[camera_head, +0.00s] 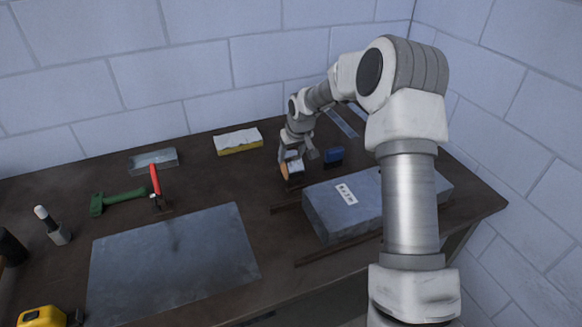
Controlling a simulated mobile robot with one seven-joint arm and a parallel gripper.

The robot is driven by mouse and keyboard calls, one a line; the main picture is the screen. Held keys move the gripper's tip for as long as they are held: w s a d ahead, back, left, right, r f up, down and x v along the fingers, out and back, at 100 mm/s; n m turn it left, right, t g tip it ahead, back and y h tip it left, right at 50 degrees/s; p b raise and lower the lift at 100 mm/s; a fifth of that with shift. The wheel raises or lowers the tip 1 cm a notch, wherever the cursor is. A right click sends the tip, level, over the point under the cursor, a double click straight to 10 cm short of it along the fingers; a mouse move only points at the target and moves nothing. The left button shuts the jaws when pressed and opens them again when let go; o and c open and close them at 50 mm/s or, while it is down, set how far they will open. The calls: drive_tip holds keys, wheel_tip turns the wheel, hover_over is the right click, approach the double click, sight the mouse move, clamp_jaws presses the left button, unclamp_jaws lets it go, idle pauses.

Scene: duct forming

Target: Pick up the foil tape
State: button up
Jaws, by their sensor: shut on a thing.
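The foil tape (292,169) is a small roll with a brown-orange side and a pale silvery face. It is at the back middle of the dark workbench. My gripper (299,159) points down over it from above and is shut on it. The fingers hide part of the roll. I cannot tell whether the roll touches the bench or is just above it.
A grey duct box (342,206) with a label lies just right in front. A yellow-white pad (238,141), a clear tray (153,161), a red-handled tool (156,183) and a flat metal sheet (172,260) are left.

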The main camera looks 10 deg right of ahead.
drive_tip(key=shift+r, duration=0.1)
clamp_jaws()
drive_tip(key=shift+w+r, duration=0.1)
drive_tip(key=shift+r, duration=0.45)
drive_tip(key=r, duration=0.2)
drive_tip(key=d+r, duration=0.1)
drive_tip(key=shift+s+r, duration=0.25)
drive_tip(key=shift+r, duration=0.05)
drive_tip(key=s+d+r, duration=0.5)
drive_tip(key=d+r, duration=0.1)
drive_tip(key=d, duration=0.3)
drive_tip(key=shift+s, duration=0.2)
drive_tip(key=shift+d+r, duration=0.1)
